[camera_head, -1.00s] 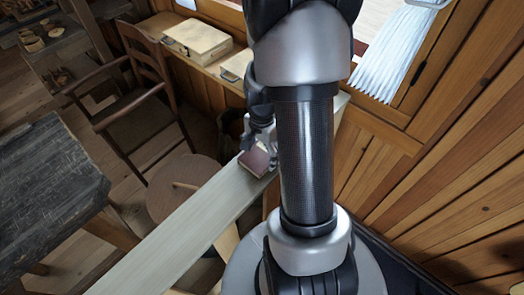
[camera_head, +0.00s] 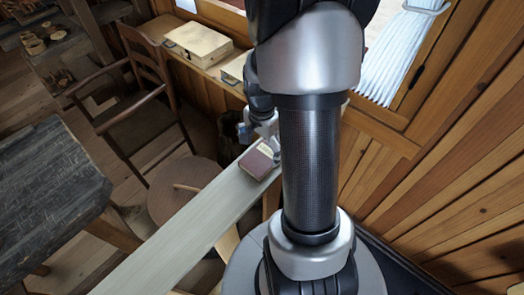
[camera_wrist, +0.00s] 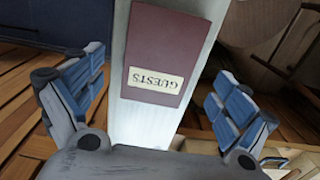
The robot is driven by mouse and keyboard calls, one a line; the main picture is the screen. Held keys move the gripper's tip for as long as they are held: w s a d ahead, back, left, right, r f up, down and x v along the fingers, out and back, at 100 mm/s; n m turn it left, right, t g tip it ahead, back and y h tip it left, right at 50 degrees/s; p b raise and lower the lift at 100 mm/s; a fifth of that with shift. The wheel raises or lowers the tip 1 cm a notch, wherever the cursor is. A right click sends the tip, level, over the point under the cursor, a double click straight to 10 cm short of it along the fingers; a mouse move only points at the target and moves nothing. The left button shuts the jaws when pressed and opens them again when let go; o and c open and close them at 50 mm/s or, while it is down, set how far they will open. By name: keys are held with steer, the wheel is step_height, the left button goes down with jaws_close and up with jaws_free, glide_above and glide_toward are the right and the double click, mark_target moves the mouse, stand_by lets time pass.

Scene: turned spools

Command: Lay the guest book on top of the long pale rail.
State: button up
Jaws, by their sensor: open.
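The dark red guest book (camera_head: 258,162) lies flat on the long pale rail (camera_head: 185,232), near the rail's far end beside my arm. In the wrist view the book (camera_wrist: 172,42) shows its "GUESTS" label, with the rail (camera_wrist: 122,110) under it and visible along its side. My gripper (camera_wrist: 158,85) is open, its blue-padded fingers apart on either side of the book and rail and touching neither as far as I can see. In the head view my gripper (camera_head: 262,135) is just beyond the book, partly hidden by my arm.
A round stool (camera_head: 185,180) and a wooden chair (camera_head: 140,100) stand left of the rail. A dark worktable (camera_head: 45,185) is at the far left. A wooden box (camera_head: 198,42) sits on the window sill. A plank wall (camera_head: 460,170) closes off the right.

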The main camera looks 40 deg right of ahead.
mark_target(262, 156)
steer(key=a+r+n+t+p, duration=0.1)
steer(key=a+r+n, duration=0.35)
steer(key=r, duration=0.45)
steer(key=a+r+n+t+p, duration=0.1)
steer(key=a+r+n, duration=0.2)
steer(key=a+r, duration=0.45)
steer(key=s+a+r+n+t, duration=0.2)
steer(key=s+a+r+n, duration=0.5)
steer(key=s+a+n, duration=0.1)
steer(key=shift+s+a+r+n+t, duration=0.15)
steer(key=shift+s+n+t, duration=0.15)
steer(key=shift+s+n, duration=0.45)
steer(key=shift+w, duration=0.15)
step_height(262, 156, down, 3)
steer(key=b, duration=0.3)
